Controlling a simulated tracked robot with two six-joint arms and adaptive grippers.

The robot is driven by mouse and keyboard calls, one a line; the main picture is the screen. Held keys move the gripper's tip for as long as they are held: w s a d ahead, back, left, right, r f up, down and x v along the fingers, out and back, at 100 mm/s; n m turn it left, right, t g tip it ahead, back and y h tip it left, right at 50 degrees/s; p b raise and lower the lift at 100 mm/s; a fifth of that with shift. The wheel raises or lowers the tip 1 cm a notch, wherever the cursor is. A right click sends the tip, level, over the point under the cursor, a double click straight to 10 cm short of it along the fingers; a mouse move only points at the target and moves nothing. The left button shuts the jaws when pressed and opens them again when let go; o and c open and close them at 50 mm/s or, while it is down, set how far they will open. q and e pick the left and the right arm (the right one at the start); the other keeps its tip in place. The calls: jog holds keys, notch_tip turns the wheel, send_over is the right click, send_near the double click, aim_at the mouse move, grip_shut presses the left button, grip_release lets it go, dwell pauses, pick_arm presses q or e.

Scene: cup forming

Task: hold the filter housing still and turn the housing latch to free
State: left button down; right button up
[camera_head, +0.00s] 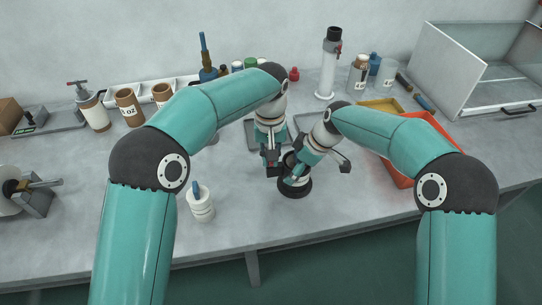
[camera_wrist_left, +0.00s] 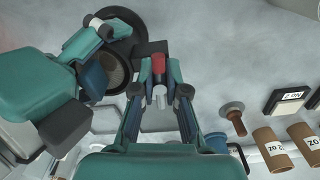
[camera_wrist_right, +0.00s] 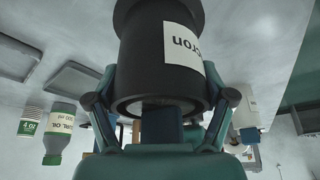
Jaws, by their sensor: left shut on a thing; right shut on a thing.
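The filter housing (camera_head: 295,188) is a black round body on a wide dark base, standing on the grey table in the middle. In the right wrist view it is a large black cylinder (camera_wrist_right: 140,45) with a white label ending in "cron". The housing latch (camera_wrist_left: 159,65) has a red part and a dark block beside the housing's rim in the left wrist view. My left gripper (camera_wrist_left: 159,92) is shut on the latch. In the head view the two grippers partly hide the housing and latch.
A white container with a blue top (camera_head: 201,205) stands left of the housing. An orange tray (camera_head: 402,178) lies to the right, partly behind my right arm. Labelled jars (camera_head: 128,108) and a white column (camera_head: 329,65) stand behind. The table's front strip is clear.

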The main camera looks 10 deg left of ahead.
pick_arm(q)
jog(key=shift+w, duration=0.1)
pick_arm(e)
jog(key=shift+s, duration=0.15)
pick_arm(q)
jog(key=c, duration=1.2)
grip_release()
notch_tip(320, 180, up, 12)
jog(key=shift+f, duration=0.1)
pick_arm(e)
jog(key=o, duration=1.4)
jog(key=shift+o, duration=0.2)
